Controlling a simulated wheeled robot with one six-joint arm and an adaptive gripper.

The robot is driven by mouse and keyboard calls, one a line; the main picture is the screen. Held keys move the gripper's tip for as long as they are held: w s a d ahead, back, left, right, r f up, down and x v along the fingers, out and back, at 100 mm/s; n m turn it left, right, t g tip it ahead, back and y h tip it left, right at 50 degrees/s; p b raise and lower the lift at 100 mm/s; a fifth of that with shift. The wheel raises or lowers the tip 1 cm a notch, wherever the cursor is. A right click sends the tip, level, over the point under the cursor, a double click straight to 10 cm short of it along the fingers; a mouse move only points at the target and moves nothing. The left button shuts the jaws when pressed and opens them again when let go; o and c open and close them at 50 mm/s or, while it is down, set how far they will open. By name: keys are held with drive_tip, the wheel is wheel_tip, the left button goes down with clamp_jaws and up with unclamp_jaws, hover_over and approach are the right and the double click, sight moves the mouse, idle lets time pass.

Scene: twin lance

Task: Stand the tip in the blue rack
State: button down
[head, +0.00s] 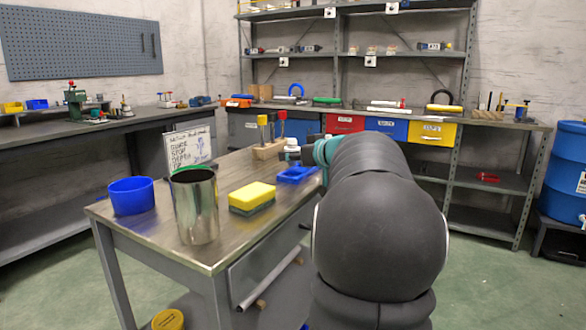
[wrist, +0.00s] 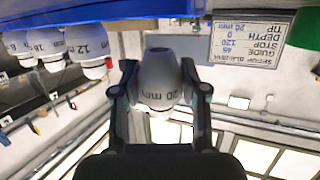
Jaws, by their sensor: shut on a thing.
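The held tip (wrist: 160,75) is a pale grey-white rounded piece marked "20 mm". My gripper (wrist: 160,85) is shut on it, one finger on each side. In the head view a white piece, likely this tip (head: 292,149), shows at the gripper end, above the far part of the blue rack (head: 297,175). In the wrist view a blue band, likely the rack (wrist: 80,22), runs along the top edge, with several similar tips (wrist: 88,45) beside it, one marked "12 mm". The wrist view looks upside down. My arm hides much of the gripper in the head view.
On the table stand a yellow sponge (head: 252,197), a metal can (head: 196,205), a blue bowl (head: 131,196) and a wooden block with red and yellow-topped pieces (head: 268,150). A sign (head: 190,147), also in the wrist view (wrist: 246,38), reads "TIP 20 mm".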

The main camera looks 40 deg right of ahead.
drive_tip(key=shift+f+b, duration=0.45)
drive_tip(key=shift+f, duration=1.25)
drive_tip(key=shift+f, duration=0.1)
drive_tip(key=c, duration=0.6)
unclamp_jaws()
drive_tip(key=shift+s, duration=0.2)
drive_tip(key=v, duration=1.1)
drive_tip(key=shift+s+r+p, duration=0.2)
drive_tip(key=shift+s+p, duration=0.1)
drive_tip(key=shift+p, duration=0.1)
drive_tip(key=shift+w+a, duration=0.1)
